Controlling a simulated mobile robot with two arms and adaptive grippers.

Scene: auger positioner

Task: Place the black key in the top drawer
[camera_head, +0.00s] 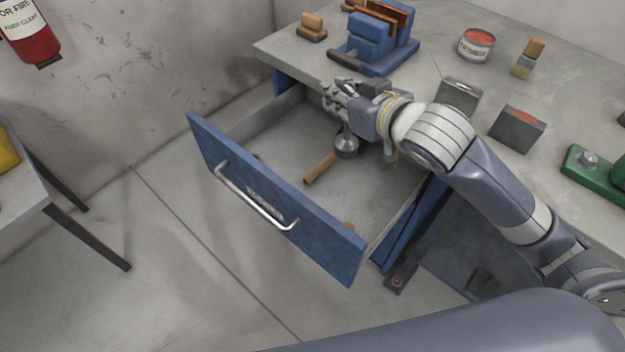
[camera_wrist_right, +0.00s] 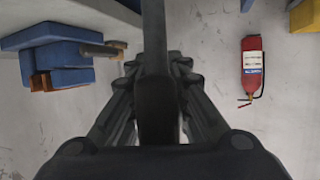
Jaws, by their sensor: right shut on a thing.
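The blue top drawer (camera_head: 322,246) is pulled open below the workbench, with its grey inside showing. My right gripper (camera_head: 334,97) is above the back part of the open drawer. It is shut on a dark, long thing, which I take to be the black key (camera_wrist_right: 154,70); in the right wrist view it stands upright in the picture between the fingers. In the head view the key is mostly hidden by the gripper. My left gripper is not in view.
A wooden-handled item (camera_head: 319,168) and a round metal item (camera_head: 346,147) show in the drawer area. The bench holds a blue vise (camera_head: 370,40), a round tin (camera_head: 476,43) and small blocks. A fire extinguisher (camera_head: 28,35) hangs on the wall.

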